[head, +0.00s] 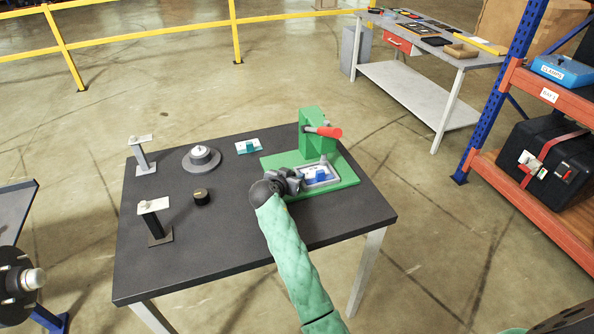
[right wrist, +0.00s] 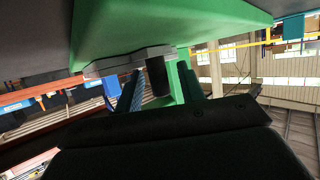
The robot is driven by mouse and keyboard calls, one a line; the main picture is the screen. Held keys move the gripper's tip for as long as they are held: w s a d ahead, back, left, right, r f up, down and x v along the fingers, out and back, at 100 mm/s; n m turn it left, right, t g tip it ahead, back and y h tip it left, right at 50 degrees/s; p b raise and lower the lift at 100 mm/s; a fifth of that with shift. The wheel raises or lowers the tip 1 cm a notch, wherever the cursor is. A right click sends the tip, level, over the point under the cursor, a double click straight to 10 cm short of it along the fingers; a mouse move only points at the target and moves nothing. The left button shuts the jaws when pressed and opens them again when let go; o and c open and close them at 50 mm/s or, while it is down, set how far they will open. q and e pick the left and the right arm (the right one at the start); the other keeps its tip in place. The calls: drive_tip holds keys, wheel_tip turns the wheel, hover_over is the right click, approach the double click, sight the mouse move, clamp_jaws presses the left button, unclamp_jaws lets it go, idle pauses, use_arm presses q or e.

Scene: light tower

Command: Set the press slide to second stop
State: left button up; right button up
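The green press (head: 313,133) stands at the right of the dark table, with a red-tipped lever on its column and a flat green base. On the base sits a pale grey slide (head: 333,183) that carries a blue piece (head: 320,176). My right gripper (head: 298,181) is at the slide's left end, low over the base. In the right wrist view, its two fingers (right wrist: 158,92) stand apart on either side of a dark peg (right wrist: 157,76) under the grey slide (right wrist: 128,62); contact is not clear. The stop marks cannot be made out. My left gripper is out of view.
The table (head: 240,222) also holds a round grey fixture (head: 201,158), a black knob (head: 202,197), two small posts (head: 145,157) (head: 157,223) and a teal part on a white plate (head: 248,146). The table's front middle is clear. A rack (head: 540,200) stands at right.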

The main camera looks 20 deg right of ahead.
sight(310, 177)
drive_tip(key=shift+a+r, duration=0.1)
clamp_jaws()
drive_tip(key=shift+d, duration=0.45)
drive_tip(key=shift+d+b, duration=0.5)
drive_tip(key=shift+d, duration=0.1)
drive_tip(key=d+b, duration=0.1)
drive_tip(key=d, duration=0.3)
drive_tip(key=shift+w+d, duration=0.1)
drive_tip(key=shift+d, duration=0.05)
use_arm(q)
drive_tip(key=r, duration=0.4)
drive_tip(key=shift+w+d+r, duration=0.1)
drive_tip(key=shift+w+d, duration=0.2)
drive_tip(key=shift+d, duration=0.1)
